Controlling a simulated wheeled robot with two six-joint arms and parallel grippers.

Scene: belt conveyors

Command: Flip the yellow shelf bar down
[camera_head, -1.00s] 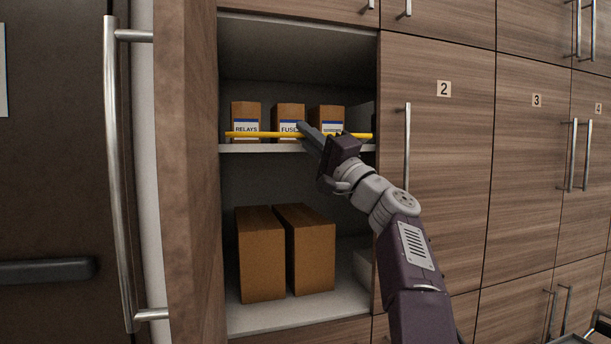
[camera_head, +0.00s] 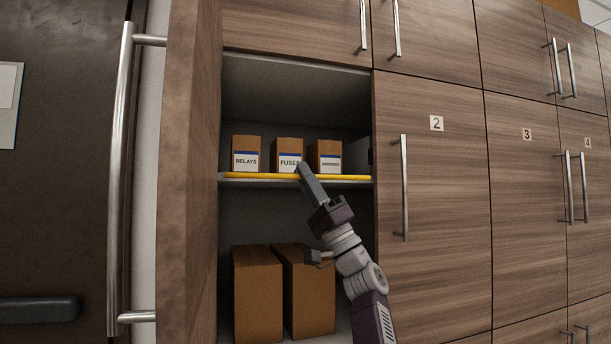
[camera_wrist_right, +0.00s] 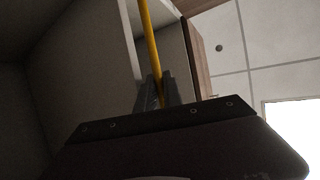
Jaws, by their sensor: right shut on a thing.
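The yellow shelf bar (camera_head: 250,177) runs level along the front edge of the middle shelf (camera_head: 345,184) in the open cabinet. It sits low, close to the shelf's edge and below the box labels. My right gripper (camera_head: 303,172) reaches up to the middle of the bar and is shut on it. In the right wrist view, the bar (camera_wrist_right: 149,40) passes down between the two fingers (camera_wrist_right: 156,92). The fingers hide a short part of the bar in the head view. My left gripper is not in view.
Boxes labelled relays (camera_head: 246,145), fuses (camera_head: 287,147) and a third box (camera_head: 325,148) stand on the shelf behind the bar. Two larger cartons (camera_head: 257,295) stand below. An open door (camera_head: 190,180) bounds the left, and closed door 2 (camera_head: 440,220) the right.

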